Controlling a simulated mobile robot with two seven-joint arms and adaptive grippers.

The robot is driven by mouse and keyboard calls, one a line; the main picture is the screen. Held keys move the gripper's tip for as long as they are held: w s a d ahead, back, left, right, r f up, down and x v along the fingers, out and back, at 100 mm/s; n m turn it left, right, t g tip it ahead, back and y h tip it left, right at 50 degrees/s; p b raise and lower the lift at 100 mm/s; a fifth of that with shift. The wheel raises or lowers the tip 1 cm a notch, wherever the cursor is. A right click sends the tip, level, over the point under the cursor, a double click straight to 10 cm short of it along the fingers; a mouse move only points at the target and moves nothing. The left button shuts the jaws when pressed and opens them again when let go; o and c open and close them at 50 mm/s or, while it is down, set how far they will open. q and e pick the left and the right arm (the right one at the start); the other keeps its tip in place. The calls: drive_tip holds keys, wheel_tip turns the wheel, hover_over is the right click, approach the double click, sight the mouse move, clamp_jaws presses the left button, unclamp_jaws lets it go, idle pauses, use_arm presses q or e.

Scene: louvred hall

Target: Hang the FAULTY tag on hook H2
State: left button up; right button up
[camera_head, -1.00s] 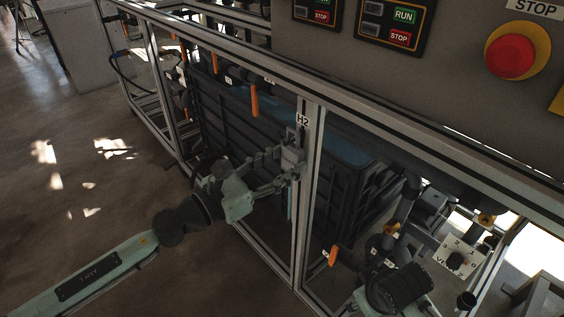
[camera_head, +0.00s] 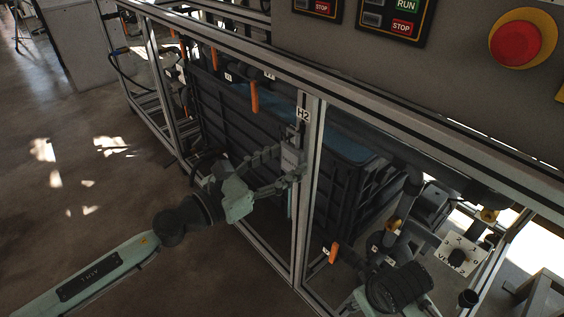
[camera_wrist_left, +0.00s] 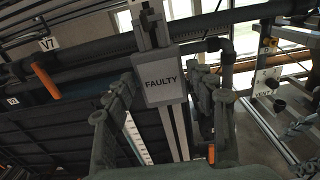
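The FAULTY tag (camera_wrist_left: 163,82) is a light grey plate with dark lettering. It hangs at the frame post, below a bracket whose hook I cannot make out clearly. In the head view the tag (camera_head: 291,156) is small, just under the H2 label (camera_head: 303,114). My left gripper (camera_head: 289,161) is open, with its fingertips on either side of the tag. In the left wrist view its two fingers stand apart, left and right of the tag, with gaps visible.
A dark ribbed crate (camera_head: 240,118) stands behind the post. Orange valve handles (camera_head: 254,97) hang under the upper rail. A control panel with a red stop button (camera_head: 515,44) is at upper right, and a valve dial plate (camera_head: 459,254) lower right. The floor at left is clear.

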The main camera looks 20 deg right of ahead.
use_arm(q)
drive_tip(key=shift+o, duration=1)
drive_tip(key=shift+a, duration=0.1)
drive_tip(key=b+v, duration=0.1)
drive_tip(key=v, duration=0.6)
drive_tip(key=shift+b, duration=0.4)
drive_tip(key=v, duration=1.2)
